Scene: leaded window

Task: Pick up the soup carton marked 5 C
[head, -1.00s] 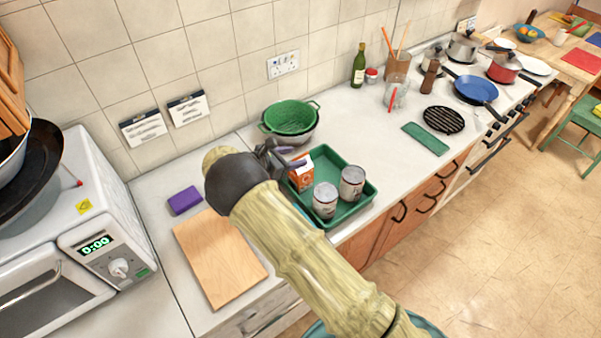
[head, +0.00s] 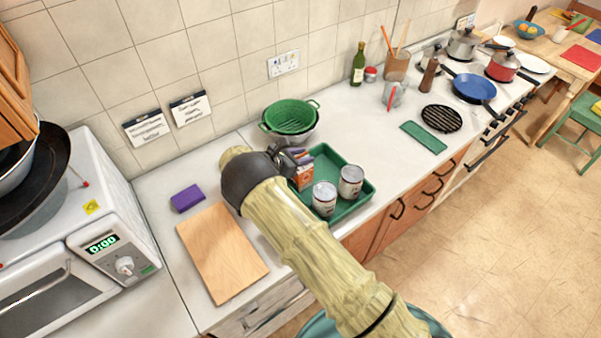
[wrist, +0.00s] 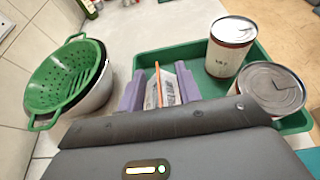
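The orange and white carton (head: 304,178) stands in the left part of the green tray (head: 353,210). Its marking is too small to read. My gripper (head: 297,157) is at the carton's top, which it partly covers in the head view. In the wrist view, the purple fingers of my gripper (wrist: 160,92) are on either side of the carton (wrist: 160,86). The fingers look open around it; whether either touches it is unclear. The carton's lower part is hidden behind the gripper body in the wrist view.
Two cans, one (head: 324,198) in front and one (head: 351,181) to the right, share the tray. A green colander (head: 290,117) in a bowl stands behind. A wooden board (head: 222,252) and purple sponge (head: 187,198) lie left.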

